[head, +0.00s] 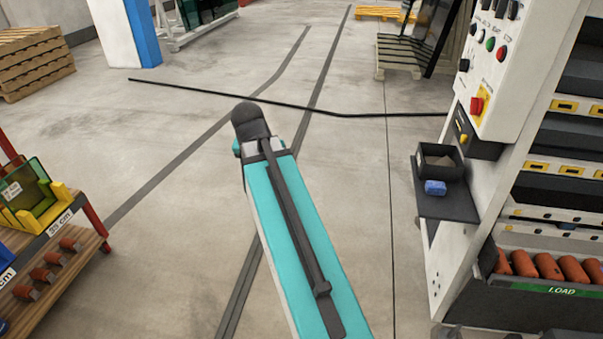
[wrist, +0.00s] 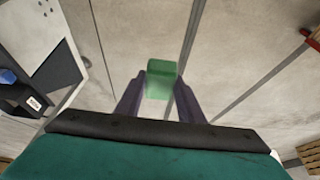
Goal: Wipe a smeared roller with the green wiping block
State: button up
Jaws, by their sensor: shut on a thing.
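My gripper (wrist: 160,90) shows in the wrist view with its two dark purple fingers on either side of the green wiping block (wrist: 161,77). It is shut on the block and holds it up in the air, with bare floor behind it. In the head view my turquoise arm stretches forward over the floor, and neither the gripper nor the block can be seen there. Orange-red rollers (head: 548,266) lie in a row in the tray marked LOAD at the lower right. I cannot make out a smear on any roller.
The white machine (head: 490,205) stands at the right. Its black side shelf (head: 445,206) bears an open dark box (head: 438,161) and a blue block (head: 435,188). A wooden rack (head: 62,287) at the left holds bins and reddish cylinders. The floor between is clear except for a black cable (head: 300,108).

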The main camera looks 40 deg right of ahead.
jog(key=w+a+r+n+t+y, duration=0.1)
jog(key=a+n, duration=0.4)
jog(key=a, duration=0.7)
jog(key=w+a+r+n+y, duration=0.2)
jog(key=w+a+r+n, duration=0.2)
jog(key=a, duration=0.8)
jog(key=shift+w+n+t+y, duration=0.3)
jog(key=shift+w+n+t, duration=0.15)
jog(key=shift+n, duration=0.35)
jog(key=shift+s, duration=0.1)
